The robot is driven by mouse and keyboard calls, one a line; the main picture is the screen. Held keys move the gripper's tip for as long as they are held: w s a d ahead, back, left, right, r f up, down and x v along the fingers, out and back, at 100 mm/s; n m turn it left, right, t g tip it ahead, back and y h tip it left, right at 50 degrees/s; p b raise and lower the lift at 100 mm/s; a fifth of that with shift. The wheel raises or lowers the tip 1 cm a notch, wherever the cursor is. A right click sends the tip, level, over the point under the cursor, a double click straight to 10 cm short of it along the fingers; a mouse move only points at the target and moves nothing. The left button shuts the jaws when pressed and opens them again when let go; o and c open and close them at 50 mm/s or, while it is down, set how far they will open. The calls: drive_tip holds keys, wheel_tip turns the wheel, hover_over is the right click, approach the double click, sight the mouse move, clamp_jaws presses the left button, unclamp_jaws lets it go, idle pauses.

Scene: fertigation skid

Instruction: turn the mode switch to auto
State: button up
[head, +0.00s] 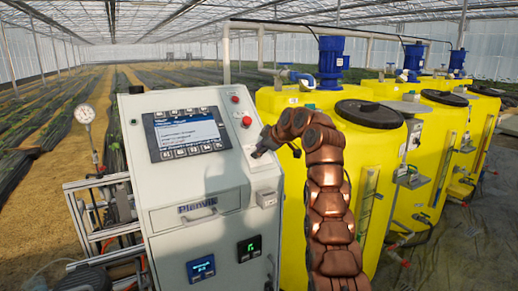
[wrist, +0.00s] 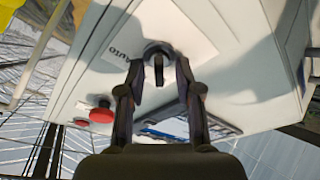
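The mode switch (wrist: 158,68) is a black rotary knob with a narrow raised handle on a pale plate of the control cabinet's sloping panel. In the wrist view its handle lies roughly along the picture's vertical. A partly visible label that seems to read AUTO (wrist: 118,54) is left of the knob. My gripper (wrist: 159,76) has one finger on each side of the handle, with visible gaps between, so it is open around the switch. In the head view my gripper (head: 262,150) is at the panel's right part and hides the switch.
The cabinet (head: 205,235) carries a screen (head: 187,133) left of my gripper. A red button (head: 247,121) sits above it on the panel, also in the wrist view (wrist: 101,115). Yellow tanks (head: 285,200) stand close on the right. A gauge (head: 85,114) is at left.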

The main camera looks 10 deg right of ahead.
drive_tip(key=shift+c, duration=0.4)
clamp_jaws()
